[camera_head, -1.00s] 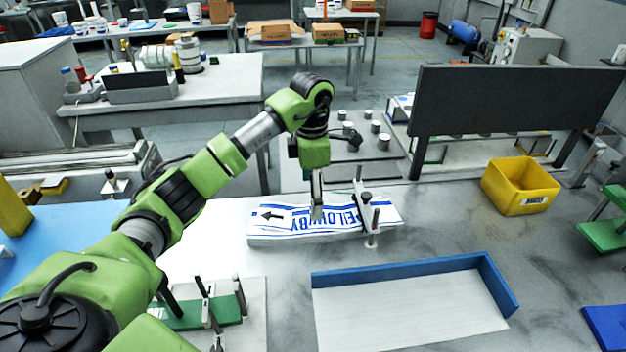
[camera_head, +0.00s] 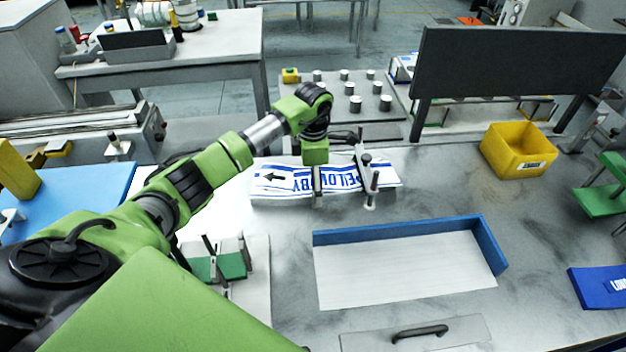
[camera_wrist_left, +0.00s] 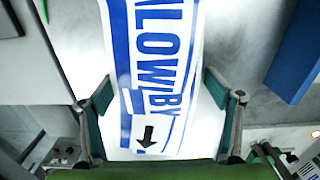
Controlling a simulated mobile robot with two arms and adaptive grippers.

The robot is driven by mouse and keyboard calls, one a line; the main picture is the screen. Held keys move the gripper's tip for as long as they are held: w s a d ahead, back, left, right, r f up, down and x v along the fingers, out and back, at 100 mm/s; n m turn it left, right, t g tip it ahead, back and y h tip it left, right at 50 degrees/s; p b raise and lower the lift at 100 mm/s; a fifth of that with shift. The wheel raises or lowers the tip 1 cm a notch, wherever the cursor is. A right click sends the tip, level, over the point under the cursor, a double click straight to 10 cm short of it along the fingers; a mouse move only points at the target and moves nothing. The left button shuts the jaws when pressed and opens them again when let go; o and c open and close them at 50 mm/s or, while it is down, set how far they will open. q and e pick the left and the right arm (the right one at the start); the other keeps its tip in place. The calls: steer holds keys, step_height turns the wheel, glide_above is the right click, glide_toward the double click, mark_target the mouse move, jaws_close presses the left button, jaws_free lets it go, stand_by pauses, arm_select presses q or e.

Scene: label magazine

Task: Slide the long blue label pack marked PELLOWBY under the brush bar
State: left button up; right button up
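The long PELLOWBY label pack (camera_head: 277,181), white with blue lettering and stripes and a black arrow, lies on the bench; its lettering is upside down in the head view. Its right part passes below the brush bar (camera_head: 364,165), and its right end shows beyond the bar. My left gripper (camera_head: 318,190) is lowered around the pack, left of the bar. My right gripper is not in view.
A blue-edged tray (camera_head: 410,233) lies in front, with a handled plate (camera_head: 415,333) nearer. A yellow bin (camera_head: 518,150) stands right, and a blue pack (camera_head: 598,288) lies at the right edge. A dark panel (camera_head: 515,75) stands behind. Bench right of the bar is clear.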

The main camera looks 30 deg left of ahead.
arm_select(q)
steer(key=shift+r, duration=0.1)
steer(key=c, duration=1.4)
steer(key=shift+o, duration=0.2)
steer(key=shift+w+d+b, duration=0.3)
steer(key=shift+w+d, duration=0.05)
steer(key=shift+d, duration=0.05)
steer(key=o, duration=1.7)
steer(key=shift+o, duration=0.2)
steer(key=shift+s, duration=0.1)
step_height(320, 180, up, 12)
